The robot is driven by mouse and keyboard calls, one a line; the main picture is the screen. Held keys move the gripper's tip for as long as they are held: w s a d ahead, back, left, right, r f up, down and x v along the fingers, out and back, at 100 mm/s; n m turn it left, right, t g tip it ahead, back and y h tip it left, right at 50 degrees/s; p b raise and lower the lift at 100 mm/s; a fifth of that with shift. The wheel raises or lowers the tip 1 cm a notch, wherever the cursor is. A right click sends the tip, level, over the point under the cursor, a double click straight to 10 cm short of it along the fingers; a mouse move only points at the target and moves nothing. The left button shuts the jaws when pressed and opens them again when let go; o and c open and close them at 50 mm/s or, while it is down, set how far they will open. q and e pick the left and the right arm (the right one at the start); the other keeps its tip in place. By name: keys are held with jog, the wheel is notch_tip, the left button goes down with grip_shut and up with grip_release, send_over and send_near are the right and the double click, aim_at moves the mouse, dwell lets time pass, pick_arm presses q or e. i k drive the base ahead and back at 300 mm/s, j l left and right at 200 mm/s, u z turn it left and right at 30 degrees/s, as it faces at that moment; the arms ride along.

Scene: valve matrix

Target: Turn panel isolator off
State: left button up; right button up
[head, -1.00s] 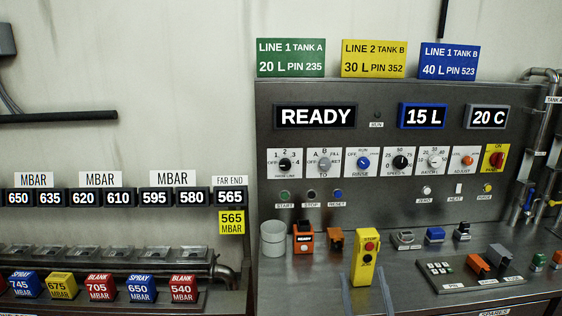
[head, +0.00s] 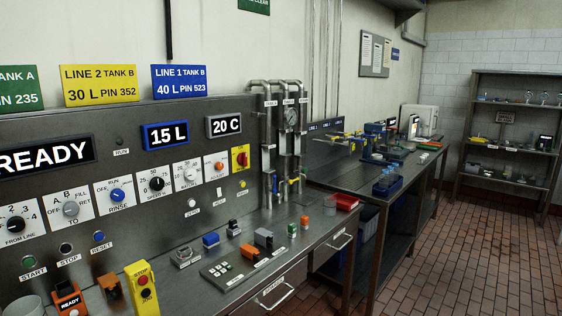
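The panel isolator (head: 241,158) is a red rotary knob on a yellow plate at the right end of the panel's row of knobs in the head view. Its lettering is too small to read now, and I cannot tell its exact setting. No gripper touches it. Neither my left nor my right gripper shows in this view.
The steel control panel (head: 130,150) fills the left. A yellow stop/run pendant (head: 143,287) stands on its bench. Several small boxes, a keypad (head: 221,269) and vertical pipes (head: 268,150) lie nearby. A second bench (head: 385,190) and a shelf (head: 505,140) stand right. The brick floor is open.

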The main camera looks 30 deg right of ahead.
aim_at(241, 158)
jog(key=z, duration=0.8)
jog(key=i+z, duration=0.2)
jog(key=i+l, duration=0.05)
jog(key=i, duration=0.05)
